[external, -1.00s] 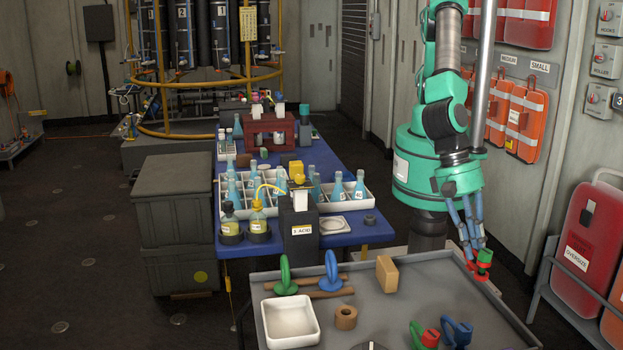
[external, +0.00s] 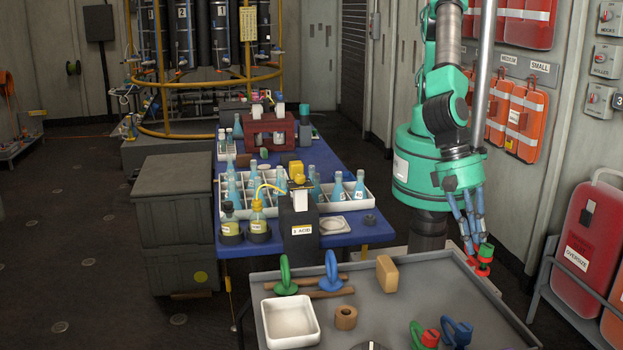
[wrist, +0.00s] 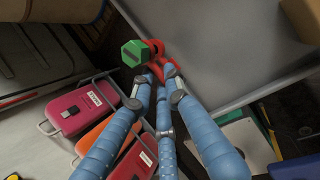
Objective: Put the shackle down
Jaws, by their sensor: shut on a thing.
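The shackle in my gripper is red with a green hexagonal end; it shows in the external view (external: 485,261) and in the wrist view (wrist: 133,54). My gripper (external: 476,251) points down, its blue fingers shut on the red part. In the wrist view, the fingertips (wrist: 161,78) meet at the red body and partly hide it. The shackle appears at the right rim of the grey tray table (external: 352,272) in the external view. Its height above the rim is hard to tell.
On the tray table are a white bin (external: 291,323), a brown ring (external: 346,317), a tan block (external: 387,273), upright green (external: 285,275) and blue (external: 331,272) eye pieces, and green-red (external: 424,335) and blue (external: 457,333) pieces. Bare tray lies between. A red case (external: 583,240) stands right.

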